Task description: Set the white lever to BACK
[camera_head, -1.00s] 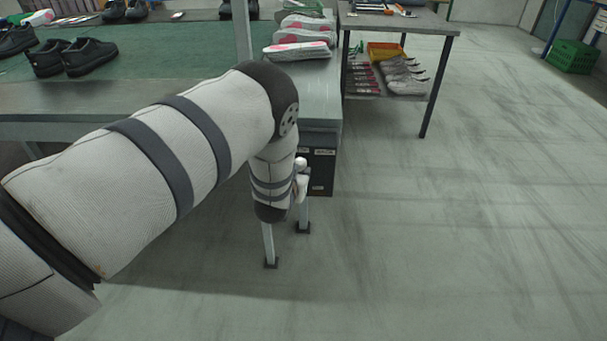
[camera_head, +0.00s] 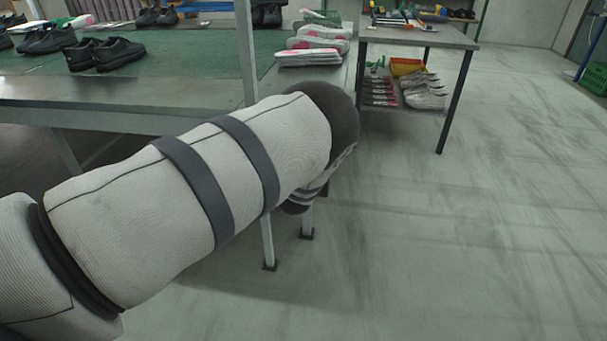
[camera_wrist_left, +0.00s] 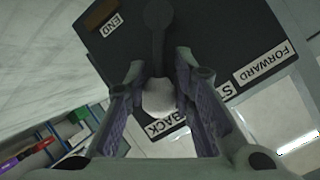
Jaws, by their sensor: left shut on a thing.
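In the left wrist view, the lever's white knob (camera_wrist_left: 158,97) sits between the fingers of my left gripper (camera_wrist_left: 160,64), which is shut on it. The dark lever arm (camera_wrist_left: 158,42) runs from a round pivot down to the knob. The knob lies close to the BACK label (camera_wrist_left: 165,126), which is partly hidden by the knob and a finger. The dark control box (camera_wrist_left: 215,40) also bears END, FORWARD and a label of which only an S shows. In the head view, my left arm hides the gripper and the lever. My right gripper is not in view.
A workbench (camera_head: 95,118) with black shoes and stacked insoles (camera_head: 312,50) stands at the left. A second table (camera_head: 420,36) with a lower shelf of shoes and a yellow bin stands behind. The floor to the right is clear; a green crate (camera_head: 594,78) is at the far right.

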